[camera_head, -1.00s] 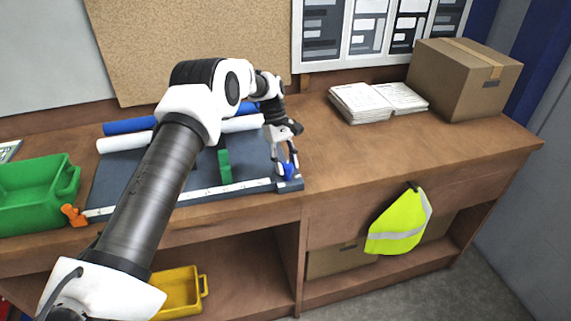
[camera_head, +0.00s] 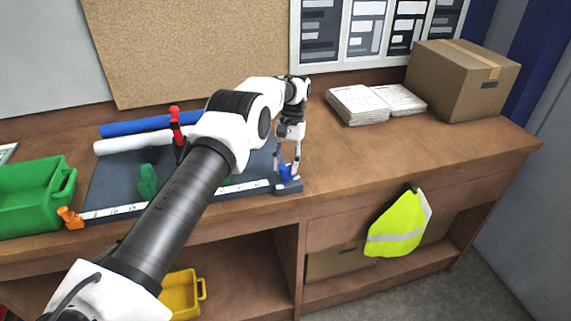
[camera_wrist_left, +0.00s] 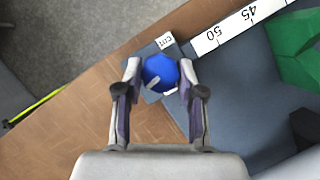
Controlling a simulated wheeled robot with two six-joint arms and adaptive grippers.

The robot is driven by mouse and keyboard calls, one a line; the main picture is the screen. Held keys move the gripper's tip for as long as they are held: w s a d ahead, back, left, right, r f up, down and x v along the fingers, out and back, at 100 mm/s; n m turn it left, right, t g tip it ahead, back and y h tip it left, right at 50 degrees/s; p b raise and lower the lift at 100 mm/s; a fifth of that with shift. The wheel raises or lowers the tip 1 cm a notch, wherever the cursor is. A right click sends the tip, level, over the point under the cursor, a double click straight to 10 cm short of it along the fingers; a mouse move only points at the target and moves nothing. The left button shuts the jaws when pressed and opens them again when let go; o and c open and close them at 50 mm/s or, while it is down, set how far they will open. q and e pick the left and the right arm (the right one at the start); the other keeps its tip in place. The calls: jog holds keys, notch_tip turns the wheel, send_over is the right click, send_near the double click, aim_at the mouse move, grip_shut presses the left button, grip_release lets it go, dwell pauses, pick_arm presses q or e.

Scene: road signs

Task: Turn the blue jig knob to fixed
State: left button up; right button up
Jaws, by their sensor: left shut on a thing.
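The blue knob (camera_head: 286,174) sits on a small dark block at the right end of the grey jig board (camera_head: 106,184). My left gripper (camera_head: 289,165) comes down on it from above and is shut on it. In the left wrist view the blue knob (camera_wrist_left: 161,70) is between the two fingers of the left gripper (camera_wrist_left: 160,76). A pale pointer mark on the knob points to the lower left. A small white label (camera_wrist_left: 165,41) beside it seems to read CUT; a second label below the knob is partly hidden. My right gripper is not in view.
A white scale strip (camera_head: 245,189) runs along the jig's front edge, with an orange stop (camera_head: 70,218) at its left end.

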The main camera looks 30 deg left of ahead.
aim_at(286, 165)
pick_arm(q)
jog(key=shift+w+r+m+y, duration=0.15)
jog(key=shift+m+y, duration=0.25)
jog(key=shift+m, duration=0.6)
jog(key=o, duration=1.1)
notch_tip(286, 165, up, 10)
jog(key=shift+f, duration=0.1)
